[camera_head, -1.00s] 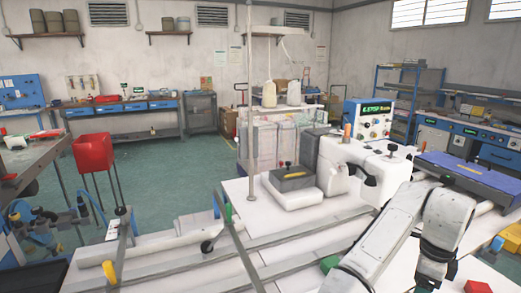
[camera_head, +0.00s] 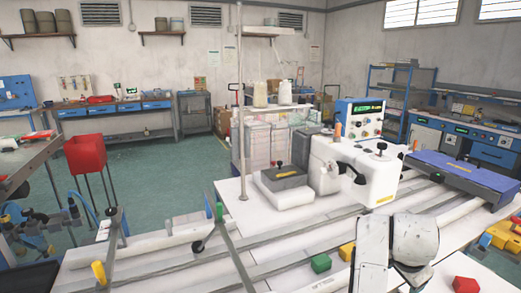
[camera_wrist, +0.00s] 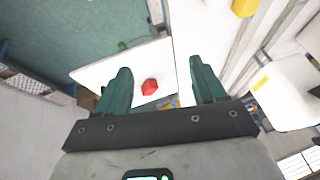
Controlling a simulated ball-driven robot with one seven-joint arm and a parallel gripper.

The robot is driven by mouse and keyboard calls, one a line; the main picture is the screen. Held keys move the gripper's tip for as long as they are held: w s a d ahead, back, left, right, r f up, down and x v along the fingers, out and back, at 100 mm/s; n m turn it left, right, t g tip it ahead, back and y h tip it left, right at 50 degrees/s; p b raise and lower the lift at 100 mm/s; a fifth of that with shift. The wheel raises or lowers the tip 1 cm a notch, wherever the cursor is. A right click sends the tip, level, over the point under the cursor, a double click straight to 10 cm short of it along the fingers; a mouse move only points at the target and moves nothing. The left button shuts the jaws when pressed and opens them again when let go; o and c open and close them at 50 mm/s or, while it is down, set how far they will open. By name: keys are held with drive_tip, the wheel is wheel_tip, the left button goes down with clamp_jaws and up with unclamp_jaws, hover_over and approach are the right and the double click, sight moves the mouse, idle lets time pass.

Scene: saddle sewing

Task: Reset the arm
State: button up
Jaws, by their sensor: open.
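My gripper (camera_wrist: 160,66) is open in the wrist view, with its two dark green fingers spread apart and nothing between them. A red block (camera_wrist: 149,86) lies on a white table surface (camera_wrist: 100,72) below and beyond the fingers, apart from them. My white arm (camera_head: 395,250) rises into the head view at the bottom right. The gripper itself is out of the head view.
A green block (camera_head: 321,263) and a yellow block (camera_head: 346,251) lie on the white bench left of my arm. A red block (camera_head: 466,285) is at its right. The white sewing machine (camera_head: 350,175) stands behind, with a blue-topped unit (camera_head: 460,172) at right.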

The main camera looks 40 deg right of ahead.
drive_tip(key=w+a+f+n+t+y, duration=0.15)
drive_tip(key=a+f+n, duration=0.25)
drive_tip(key=a+n, duration=0.45)
drive_tip(key=s+a+f+n+t+y, duration=0.15)
drive_tip(key=a+f+n, duration=0.3)
drive_tip(key=a, duration=0.65)
drive_tip(key=w+a+f+n+t+y, duration=0.1)
drive_tip(key=w+a+f+n+y, duration=0.15)
drive_tip(key=a+n, duration=0.6)
drive_tip(key=s+f+g, duration=0.2)
drive_tip(key=s+f, duration=0.1)
drive_tip(key=s, duration=0.3)
drive_tip(key=s+a+f+g, duration=0.1)
drive_tip(key=s+f+g, duration=0.1)
drive_tip(key=s+f, duration=0.2)
drive_tip(key=shift+s+f+m, duration=0.2)
drive_tip(key=shift+s+m, duration=0.15)
drive_tip(key=shift+s, duration=0.7)
